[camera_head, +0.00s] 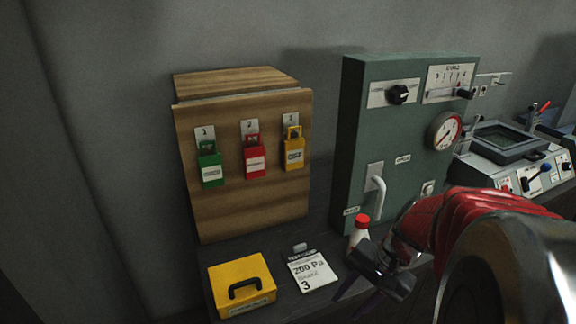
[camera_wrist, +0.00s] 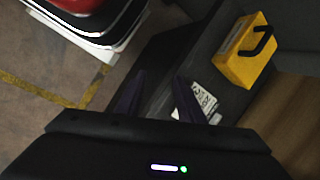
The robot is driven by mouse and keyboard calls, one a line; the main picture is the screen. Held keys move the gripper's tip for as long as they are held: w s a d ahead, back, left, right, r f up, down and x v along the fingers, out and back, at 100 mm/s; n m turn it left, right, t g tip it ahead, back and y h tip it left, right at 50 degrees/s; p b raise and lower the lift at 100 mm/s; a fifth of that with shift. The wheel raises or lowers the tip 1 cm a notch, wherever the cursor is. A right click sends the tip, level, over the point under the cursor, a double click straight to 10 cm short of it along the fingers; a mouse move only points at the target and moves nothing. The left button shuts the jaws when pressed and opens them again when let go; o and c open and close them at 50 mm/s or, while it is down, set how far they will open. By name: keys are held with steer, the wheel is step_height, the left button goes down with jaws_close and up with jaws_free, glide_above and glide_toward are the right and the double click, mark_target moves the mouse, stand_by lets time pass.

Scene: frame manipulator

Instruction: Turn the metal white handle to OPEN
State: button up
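The white metal handle (camera_head: 379,192) is a bent bar on the front of a green panel (camera_head: 362,118) in the head view. It hangs downward from a light plate. A small label (camera_head: 403,159), apparently reading OPEN, is to its upper right, and another label (camera_head: 351,211), too small to read surely, is to its lower left. My gripper (camera_head: 357,296) is below the handle and apart from it, in front of the panel. In the wrist view my gripper (camera_wrist: 159,77) shows two dark purple fingers spread apart with nothing between them. The handle is not in the wrist view.
A white bottle with a red cap (camera_head: 360,230) stands close behind my gripper. A note card (camera_head: 313,272) and yellow box (camera_head: 241,285) lie left. A wooden case (camera_head: 240,205) with colored padlocks stands behind them. The panel also has a dial (camera_head: 444,131), knob (camera_head: 398,95) and slider (camera_head: 463,94).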

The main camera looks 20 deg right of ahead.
steer(key=w+d+f+m+t+y, duration=0.2)
steer(key=d+f+m+y, duration=0.1)
steer(key=d+m, duration=0.25)
steer(key=m+t+h, duration=0.3)
steer(key=m+t, duration=1.1)
steer(key=m, duration=0.2)
glide_toward(379, 204)
steer(key=s+d, duration=0.2)
steer(key=s, duration=0.1)
steer(key=shift+f, duration=0.15)
steer(key=w+a, duration=0.1)
steer(key=w, duration=0.3)
steer(key=w+a, duration=0.1)
steer(key=w, duration=0.4)
steer(key=w+a, duration=0.1)
steer(key=w, duration=0.3)
steer(key=shift+w+a, duration=0.1)
steer(key=shift+w, duration=0.15)
steer(key=shift+c, duration=0.5)
